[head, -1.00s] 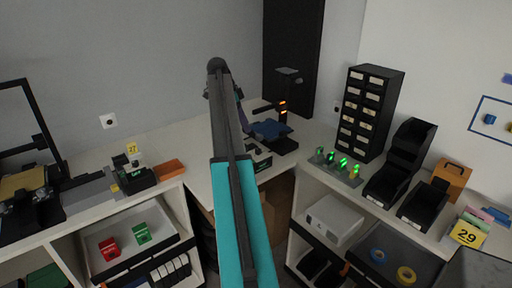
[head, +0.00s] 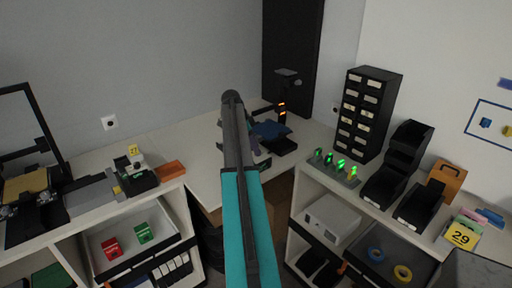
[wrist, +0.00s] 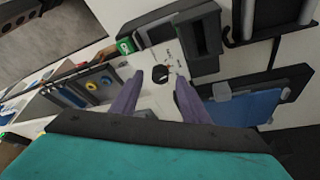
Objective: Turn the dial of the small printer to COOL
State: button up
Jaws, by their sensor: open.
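A bit of my gripper (head: 254,147) shows there too.
A machine with a blue plate (head: 270,130) and an orange-lit column stands close behind; its plate (wrist: 255,107) is right of the dial in the wrist view. Green-lit switches (head: 337,164) and a black drawer cabinet (head: 365,115) stand to the right. A dark doorway is behind.

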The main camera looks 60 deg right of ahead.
jog(key=shift+s+d+f, duration=0.15)
jog(key=shift+s+f, duration=0.05)
jog(key=shift+f, duration=0.3)
grip_shut()
